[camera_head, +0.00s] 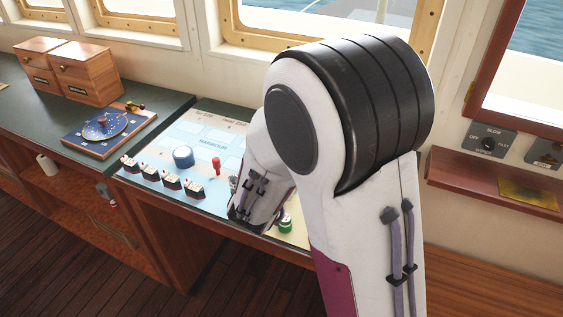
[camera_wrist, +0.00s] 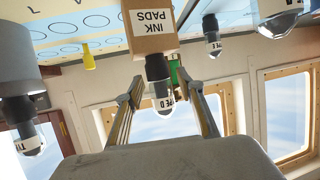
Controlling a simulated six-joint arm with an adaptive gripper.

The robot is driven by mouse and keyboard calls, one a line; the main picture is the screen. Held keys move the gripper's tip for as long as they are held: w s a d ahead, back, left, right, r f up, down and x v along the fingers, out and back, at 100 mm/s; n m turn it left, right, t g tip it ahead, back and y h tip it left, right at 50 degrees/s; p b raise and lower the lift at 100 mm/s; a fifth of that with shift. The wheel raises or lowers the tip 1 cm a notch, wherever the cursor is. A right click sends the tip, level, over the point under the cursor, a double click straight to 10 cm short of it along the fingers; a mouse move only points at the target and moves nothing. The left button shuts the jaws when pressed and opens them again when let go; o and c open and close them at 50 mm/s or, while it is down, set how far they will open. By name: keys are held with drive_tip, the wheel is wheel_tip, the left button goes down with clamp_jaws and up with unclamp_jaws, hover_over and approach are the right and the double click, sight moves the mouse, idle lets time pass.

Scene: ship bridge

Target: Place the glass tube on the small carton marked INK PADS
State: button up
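The INK PADS carton (camera_wrist: 152,18) is a small brown box at the top centre of the upside-down wrist view, its white label facing me. A glass tube (camera_wrist: 163,92) with a black base and a TYPE D label is at the carton's top side. Its base overlaps the carton's top in the picture; whether it touches is hard to tell. My gripper (camera_wrist: 161,78) is open, one finger on either side of this tube, with background visible between the tube and the fingers. The head view hides the carton, this tube and my fingertips behind my arm.
Similar tubes show at the left (camera_wrist: 32,138) and right (camera_wrist: 213,38) of the wrist view. In the head view, a blue cylinder (camera_head: 183,157), a red peg (camera_head: 216,165) and ship models (camera_head: 170,181) stand on the harbour chart (camera_head: 207,117). Wooden boxes (camera_head: 88,72) stand farther left.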

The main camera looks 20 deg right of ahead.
drive_tip(key=shift+r, duration=0.1)
drive_tip(key=shift+s+a+r, duration=0.2)
drive_tip(key=shift+s+a, duration=0.05)
drive_tip(key=shift+s, duration=0.05)
drive_tip(key=v, duration=1.1)
idle(0.3)
drive_tip(key=shift+a, duration=0.15)
